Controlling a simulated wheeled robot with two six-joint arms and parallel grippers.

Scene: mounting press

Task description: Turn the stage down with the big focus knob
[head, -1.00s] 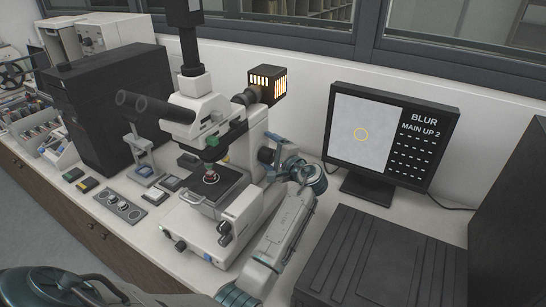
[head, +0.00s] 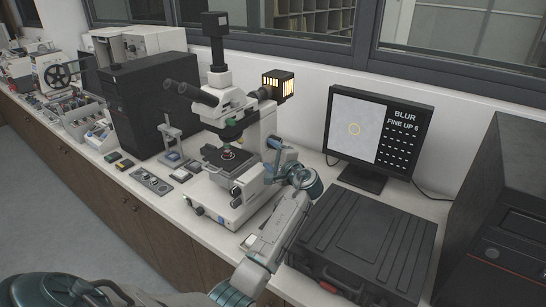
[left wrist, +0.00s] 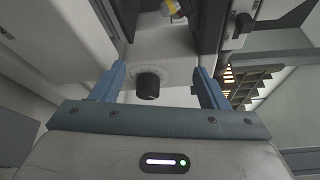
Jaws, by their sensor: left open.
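The white microscope (head: 228,165) stands on the bench with a dark stage (head: 224,160) carrying a small round sample. Dark knobs (head: 236,194) show low on its near side. My left gripper (head: 272,157) is at the right side of the microscope; its fingertips are partly hidden there. In the left wrist view the left gripper (left wrist: 158,82) is open. A black round knob (left wrist: 148,82) with a pale marked ring shows between its fingers, with clear gaps on both sides. I cannot tell how far ahead of the fingertips it is. My right gripper is not in view.
A monitor (head: 417,145) reads "BLUR" and "FINE UP 6", with a yellow circle on its pale picture. A black case (head: 365,235) lies right of my left arm.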

